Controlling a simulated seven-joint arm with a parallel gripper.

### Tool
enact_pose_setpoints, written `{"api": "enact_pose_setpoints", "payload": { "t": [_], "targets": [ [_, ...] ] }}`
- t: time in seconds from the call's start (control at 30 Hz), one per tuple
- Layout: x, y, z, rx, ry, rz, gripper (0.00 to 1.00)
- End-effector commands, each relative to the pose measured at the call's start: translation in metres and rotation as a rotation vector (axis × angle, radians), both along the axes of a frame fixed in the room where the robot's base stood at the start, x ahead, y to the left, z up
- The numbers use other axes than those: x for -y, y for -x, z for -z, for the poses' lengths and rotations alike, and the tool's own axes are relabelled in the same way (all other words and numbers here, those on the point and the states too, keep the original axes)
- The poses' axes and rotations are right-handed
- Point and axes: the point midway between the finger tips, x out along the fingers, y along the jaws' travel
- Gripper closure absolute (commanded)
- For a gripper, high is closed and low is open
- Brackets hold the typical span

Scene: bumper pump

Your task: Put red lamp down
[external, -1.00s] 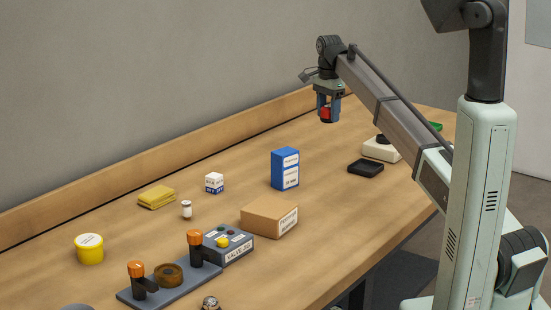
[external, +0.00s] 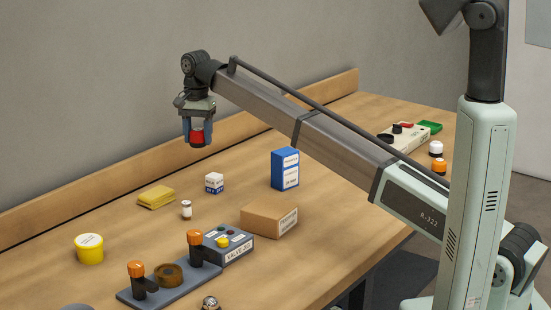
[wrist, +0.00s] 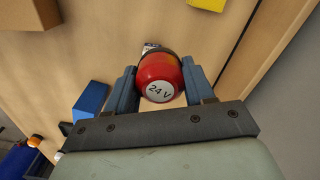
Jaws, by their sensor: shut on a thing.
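The red lamp (external: 197,136) is held between the fingers of my gripper (external: 197,132), well above the table near the back ledge. In the wrist view, the lamp (wrist: 160,77) sits between both fingers and shows a white disc marked "24 V" facing the camera. My gripper (wrist: 160,85) is shut on it. The lamp does not touch the table (external: 345,215).
Below are a yellow cloth-like stack (external: 156,196), a small white-and-blue box (external: 214,183) and a small white bottle (external: 186,209). Bare table lies right of the yellow stack.

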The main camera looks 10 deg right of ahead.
Motion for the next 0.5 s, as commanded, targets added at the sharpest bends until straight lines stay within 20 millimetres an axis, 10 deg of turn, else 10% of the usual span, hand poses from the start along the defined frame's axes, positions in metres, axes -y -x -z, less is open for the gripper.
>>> {"api": "enact_pose_setpoints", "payload": {
  "t": [0.5],
  "targets": [
    [-0.170, 0.146, 0.000, 0.001, 0.000, -0.323, 0.79]
  ]
}}
